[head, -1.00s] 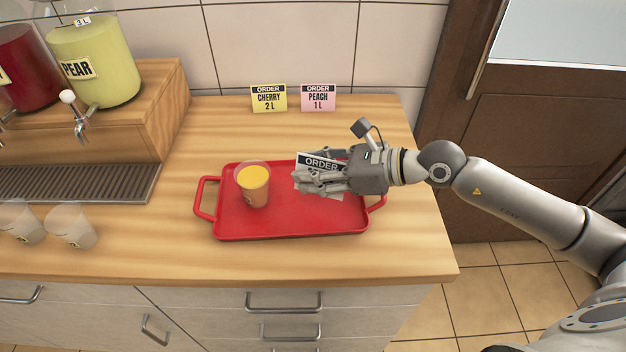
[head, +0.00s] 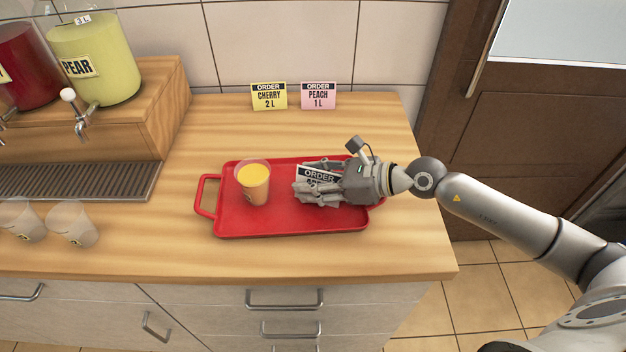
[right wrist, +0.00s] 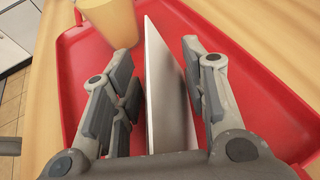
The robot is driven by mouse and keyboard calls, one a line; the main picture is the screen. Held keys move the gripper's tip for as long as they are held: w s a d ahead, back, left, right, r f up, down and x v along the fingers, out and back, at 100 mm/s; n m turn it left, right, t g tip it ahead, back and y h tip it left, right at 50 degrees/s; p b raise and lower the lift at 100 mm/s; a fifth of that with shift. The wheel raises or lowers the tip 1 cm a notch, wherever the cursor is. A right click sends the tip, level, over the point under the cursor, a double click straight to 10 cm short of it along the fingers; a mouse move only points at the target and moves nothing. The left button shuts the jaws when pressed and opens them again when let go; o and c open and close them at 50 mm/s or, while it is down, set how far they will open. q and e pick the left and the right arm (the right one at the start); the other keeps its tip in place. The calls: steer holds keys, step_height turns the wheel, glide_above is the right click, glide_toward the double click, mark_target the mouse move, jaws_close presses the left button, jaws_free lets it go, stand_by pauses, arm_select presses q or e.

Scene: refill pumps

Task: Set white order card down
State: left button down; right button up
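The white order card (head: 318,174), with a black ORDER band, stands on the right part of the red tray (head: 270,226). Its lower part is hidden by my gripper in the head view. My right gripper (head: 312,182) is low over the tray, its fingers spread on either side of the card. In the right wrist view the card (right wrist: 168,95) stands edge-on between the open fingers, with a gap on its left side; the right finger is very close to it. My left gripper is not in view.
A cup of orange-yellow drink (head: 252,182) stands on the tray, left of the card. Yellow (head: 269,96) and pink (head: 318,96) order cards stand at the back of the counter. Empty cups (head: 73,224) and juice dispensers (head: 95,60) are at the left.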

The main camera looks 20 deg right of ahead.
steer(key=shift+o, duration=1.4)
steer(key=shift+r, duration=0.25)
steer(key=shift+s+d+f, duration=0.1)
steer(key=shift+s+d, duration=0.05)
steer(key=shift+d, duration=0.15)
steer(key=b+v, duration=0.3)
steer(key=v, duration=0.5)
steer(key=shift+s+d, duration=0.1)
steer(key=shift+s, duration=0.1)
steer(key=shift+s+d+r, duration=0.15)
steer(key=shift+d+r, duration=0.05)
steer(key=shift+r, duration=0.05)
steer(key=shift+s+d+r, duration=0.25)
steer(key=shift+s+d, duration=0.1)
steer(key=shift+d, duration=0.25)
steer(key=shift+s+d+r+p, duration=0.2)
steer(key=shift+p, duration=0.1)
